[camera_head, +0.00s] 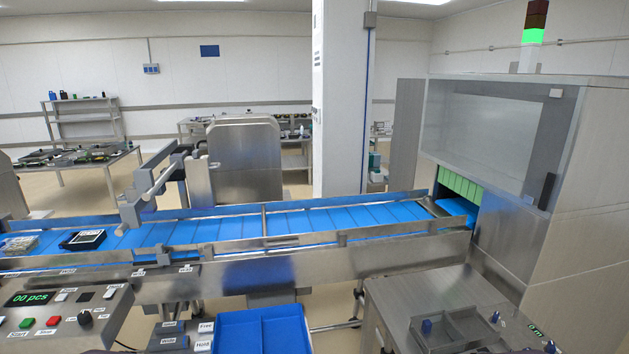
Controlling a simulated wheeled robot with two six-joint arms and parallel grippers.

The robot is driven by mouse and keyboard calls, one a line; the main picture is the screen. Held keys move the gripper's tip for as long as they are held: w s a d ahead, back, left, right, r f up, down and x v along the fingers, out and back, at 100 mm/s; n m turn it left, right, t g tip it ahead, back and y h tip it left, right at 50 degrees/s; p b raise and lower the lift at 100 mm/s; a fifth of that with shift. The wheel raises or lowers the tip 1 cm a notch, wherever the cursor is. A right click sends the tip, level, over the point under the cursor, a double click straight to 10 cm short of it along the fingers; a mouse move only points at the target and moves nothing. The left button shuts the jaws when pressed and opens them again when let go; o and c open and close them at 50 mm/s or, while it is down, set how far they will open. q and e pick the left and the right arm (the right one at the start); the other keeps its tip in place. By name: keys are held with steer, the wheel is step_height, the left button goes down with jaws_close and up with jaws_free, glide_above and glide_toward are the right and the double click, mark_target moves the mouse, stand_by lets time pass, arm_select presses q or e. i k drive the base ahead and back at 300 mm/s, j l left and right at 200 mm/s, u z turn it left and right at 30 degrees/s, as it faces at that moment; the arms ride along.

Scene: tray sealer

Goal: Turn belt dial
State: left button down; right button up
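A black dial (85,317) stands on the grey control panel (60,338) at the lower left, beside a red button (53,321) and a green button (26,323). A display (30,298) on that panel reads "00 pcs". Another dark knob (550,346) sits at the bottom edge. The labels are too small to tell which one is the belt dial. Neither of my grippers is in view.
A blue conveyor belt (230,230) with steel side rails runs to the sealer (500,140), whose light tower (533,35) shows green. A black tray (83,240) lies on the belt at left. A blue divided bin (258,330) stands between panel and console.

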mark_target(85, 317)
steer(key=u, duration=1.75)
